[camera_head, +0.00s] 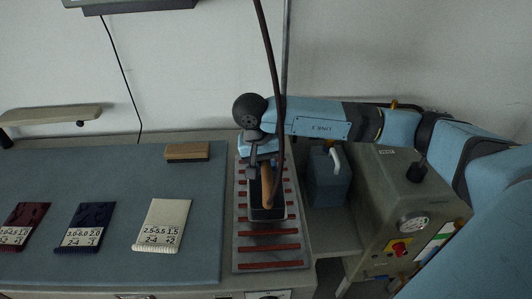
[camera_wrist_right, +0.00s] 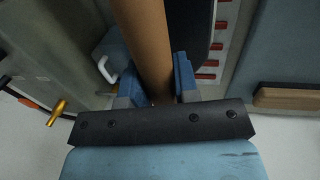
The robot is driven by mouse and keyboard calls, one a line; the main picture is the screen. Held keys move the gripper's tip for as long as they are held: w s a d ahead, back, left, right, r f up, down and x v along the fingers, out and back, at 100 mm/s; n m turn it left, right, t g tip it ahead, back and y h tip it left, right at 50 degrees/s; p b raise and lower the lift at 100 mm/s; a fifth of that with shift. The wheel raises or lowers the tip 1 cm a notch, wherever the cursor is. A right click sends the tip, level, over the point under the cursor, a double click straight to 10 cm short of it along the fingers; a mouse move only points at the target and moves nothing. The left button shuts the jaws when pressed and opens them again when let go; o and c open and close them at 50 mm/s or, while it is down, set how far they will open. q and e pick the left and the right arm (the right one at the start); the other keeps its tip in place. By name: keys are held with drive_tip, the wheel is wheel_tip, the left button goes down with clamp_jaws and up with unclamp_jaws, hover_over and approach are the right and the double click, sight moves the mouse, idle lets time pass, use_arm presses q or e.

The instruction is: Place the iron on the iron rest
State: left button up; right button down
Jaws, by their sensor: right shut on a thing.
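The iron (camera_head: 267,213) has a dark body and a brown handle, and a dark cord rises from it. In the head view it is over the iron rest (camera_head: 270,255), a grey metal plate with red strips. I cannot tell whether it touches the rest. My right gripper (camera_head: 262,160) is shut on the iron's handle. In the right wrist view the brown handle (camera_wrist_right: 146,45) is between the blue fingers of that gripper (camera_wrist_right: 154,85), with the dark iron body partly hidden behind it. Red strips of the rest show beside it. My left gripper is not in view.
A blue-grey pressing table (camera_head: 110,235) holds a wooden-backed block (camera_head: 187,152) and three folded cloth pieces, maroon, navy and cream (camera_head: 163,224). Right of the rest stand a blue canister (camera_head: 328,185) and a boiler with a gauge (camera_head: 410,222). The cord hangs from above.

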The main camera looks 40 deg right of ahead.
drive_tip(key=shift+f, duration=2.05)
drive_tip(key=shift+f, duration=0.15)
drive_tip(key=c, duration=0.9)
unclamp_jaws()
drive_tip(key=shift+s, duration=0.1)
drive_tip(key=shift+o, duration=0.2)
